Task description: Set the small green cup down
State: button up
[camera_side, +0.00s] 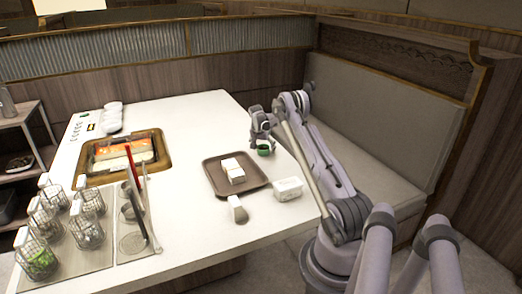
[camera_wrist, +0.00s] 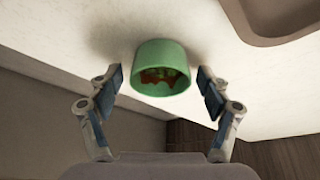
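The small green cup (camera_wrist: 161,52) shows in the wrist view with red and green contents inside. In the side view the cup (camera_side: 263,151) is at the right part of the white table, between the brown tray and the bench side. It appears to rest on the table, with a soft shadow around it. My gripper (camera_wrist: 159,78) is open, with one finger on each side of the cup and a visible gap on both sides. In the side view my gripper (camera_side: 262,138) is just above the cup, partly hiding it.
A brown tray (camera_side: 212,181) with white blocks lies left of the cup. A white box (camera_side: 288,189) stands nearer the front edge of the white table (camera_side: 190,215). A sunken pan (camera_side: 89,160) and several wire baskets (camera_side: 43,222) are further left. Bare table surrounds the cup.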

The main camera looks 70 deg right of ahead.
jog(key=shift+r, duration=0.15)
jog(key=v, duration=1.2)
jog(key=w+a+r+n+t, duration=0.1)
jog(key=w+a+r+n, duration=0.3)
jog(key=a, duration=0.6)
jog(key=s+a+r+n+t+y, duration=0.1)
jog(key=a+r+n+t, duration=0.1)
jog(key=a+r, duration=0.6)
jog(key=w+a+r+n+t, duration=0.1)
jog(key=w+a+r+n, duration=0.15)
jog(key=a, duration=0.95)
jog(key=s+a+f+n+t+y, duration=0.1)
jog(key=s+a+n, duration=0.3)
jog(key=s+a, duration=0.3)
jog(key=s+a+f+n+t+y, duration=0.2)
jog(key=s+a+n, duration=0.3)
jog(key=a, duration=1.2)
jog(key=shift+s+y, duration=0.3)
jog(key=shift+s, duration=0.8)
jog(key=shift+f+n, duration=0.1)
jog(key=shift+n, duration=0.15)
